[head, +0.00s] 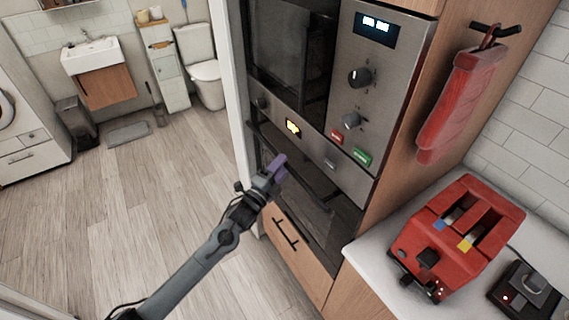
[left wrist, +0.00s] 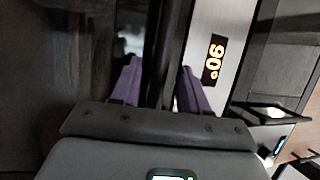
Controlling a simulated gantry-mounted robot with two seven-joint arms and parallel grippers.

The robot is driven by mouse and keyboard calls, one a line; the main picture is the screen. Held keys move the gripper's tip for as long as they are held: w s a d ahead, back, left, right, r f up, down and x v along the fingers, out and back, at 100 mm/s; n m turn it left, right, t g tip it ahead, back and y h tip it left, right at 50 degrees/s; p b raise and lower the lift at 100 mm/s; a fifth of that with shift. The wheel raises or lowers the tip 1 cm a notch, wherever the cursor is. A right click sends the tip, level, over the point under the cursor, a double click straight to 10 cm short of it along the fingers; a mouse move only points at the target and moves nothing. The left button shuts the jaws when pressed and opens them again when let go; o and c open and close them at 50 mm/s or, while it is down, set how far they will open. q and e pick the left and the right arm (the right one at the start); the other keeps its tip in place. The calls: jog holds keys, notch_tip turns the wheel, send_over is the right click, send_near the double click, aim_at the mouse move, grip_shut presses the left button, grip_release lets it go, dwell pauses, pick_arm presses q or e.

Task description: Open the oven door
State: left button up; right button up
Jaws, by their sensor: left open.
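The oven is built into a tall wooden cabinet. Its dark glass door (head: 328,216) appears shut, below a steel panel with a lit display (head: 293,128), which also shows in the left wrist view (left wrist: 213,60). My left gripper (head: 279,168) has purple fingers and is at the upper part of the door, just below the panel. In the left wrist view its fingers (left wrist: 158,85) are apart, with a dark upright strip between them. I cannot tell whether this strip is the door handle or whether the fingers touch it. My right gripper is not in view.
A microwave (head: 290,50) with a knob panel sits above the oven, and a wooden drawer (head: 297,255) below it. A red toaster (head: 458,235) stands on the white counter at right. A red mitt (head: 455,105) hangs on the cabinet side. The wooden floor at left is clear.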

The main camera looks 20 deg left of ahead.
pick_arm(q)
jog(key=shift+x, duration=1.05)
grip_shut()
